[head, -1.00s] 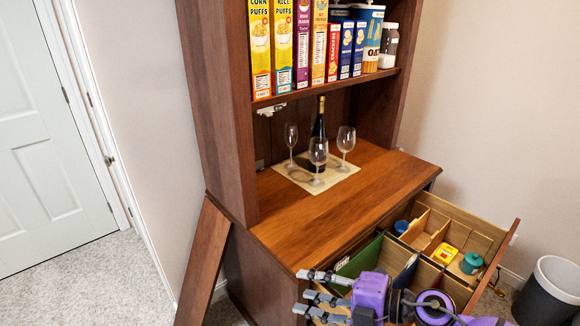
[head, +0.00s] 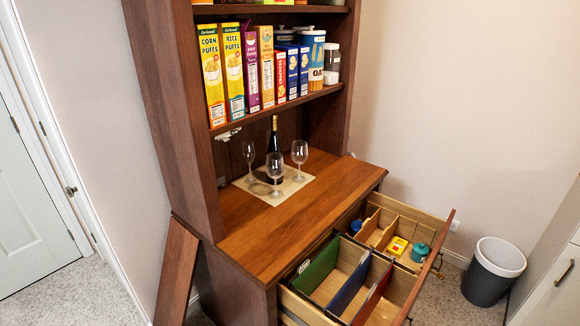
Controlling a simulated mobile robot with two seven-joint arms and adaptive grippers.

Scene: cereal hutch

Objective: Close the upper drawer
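The open drawer (head: 425,270) sticks out from the front of the brown hutch (head: 300,215), to the lower right of its counter. Its far part has wooden compartments holding a yellow box (head: 397,246), a teal round container (head: 420,253) and a blue item (head: 356,226). Its near part has green (head: 318,270), blue and red dividers. Dark handles show on the drawer's front. The drawer's nearest corner is cut off by the lower frame edge, and I cannot tell whether a lower drawer is open too. Neither of my grippers is in view.
A wine bottle (head: 274,150) and wine glasses stand on a beige mat (head: 264,196) on the counter. Cereal boxes (head: 234,70) fill the shelf above. A dark bin (head: 493,272) stands on the carpet right of the drawer. A wooden board (head: 176,275) leans at the hutch's left side.

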